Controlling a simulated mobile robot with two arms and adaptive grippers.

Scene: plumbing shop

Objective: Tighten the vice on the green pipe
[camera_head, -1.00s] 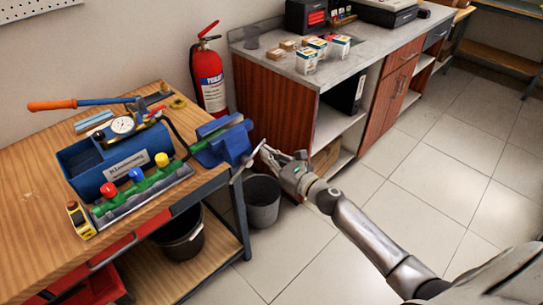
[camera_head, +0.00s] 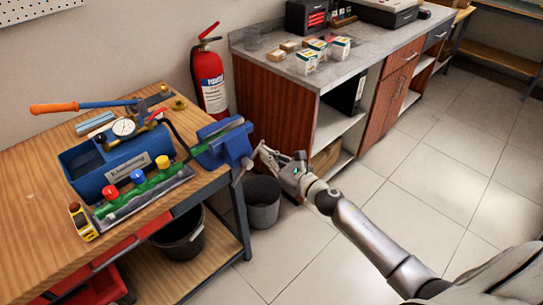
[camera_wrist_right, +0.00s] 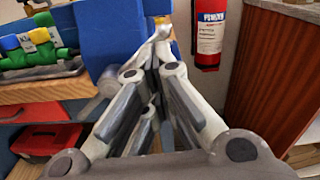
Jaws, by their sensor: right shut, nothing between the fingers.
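The blue vice (camera_head: 224,148) is mounted at the right end of the wooden workbench. The green pipe (camera_head: 218,134) lies across the top of its jaws. The vice's handle (camera_head: 240,174) hangs at its front, by the bench edge. My right gripper (camera_head: 264,155) is at the vice's front right, its fingertips close to the screw end of the vice. In the right wrist view the gripper (camera_wrist_right: 160,45) is shut with nothing held, and its tips point at the blue vice body (camera_wrist_right: 112,35). Whether the tips touch the vice or handle cannot be told. My left gripper is not in view.
A blue pressure-test pump (camera_head: 110,160) and a manifold with coloured valves (camera_head: 140,190) stand on the workbench (camera_head: 35,190). A grey bin (camera_head: 262,203) stands below my right gripper. A fire extinguisher (camera_head: 209,82) and a cabinet (camera_head: 275,105) are behind. The floor at right is clear.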

